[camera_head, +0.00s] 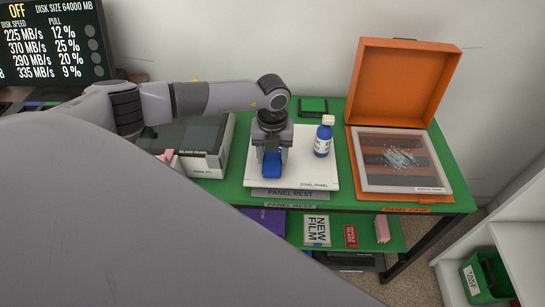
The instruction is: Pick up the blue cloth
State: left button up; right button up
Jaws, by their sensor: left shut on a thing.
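The blue cloth (271,166) is between the fingers of my left gripper (271,158), over the white panel labelled steel panel (313,174). The gripper points down and is shut on the cloth. Its fingers hide part of the cloth. I cannot tell whether the cloth still touches the panel. My right gripper is not in view.
A blue bottle with a white cap (323,137) stands on the panel, close right of the gripper. An open orange case (446,198) is on the right of the green table (232,190). A glass-topped box (203,165) is on the left. A lower shelf (293,232) holds several items.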

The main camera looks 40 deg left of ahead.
aim_at(273, 158)
pick_arm(q)
jog(key=shift+r, duration=0.2)
notch_tip(273, 158, up, 20)
jog(key=shift+f+b, duration=0.15)
jog(key=shift+b, duration=0.2)
jog(key=o, duration=0.5)
jog(key=c, duration=0.8)
jog(key=shift+f, duration=0.1)
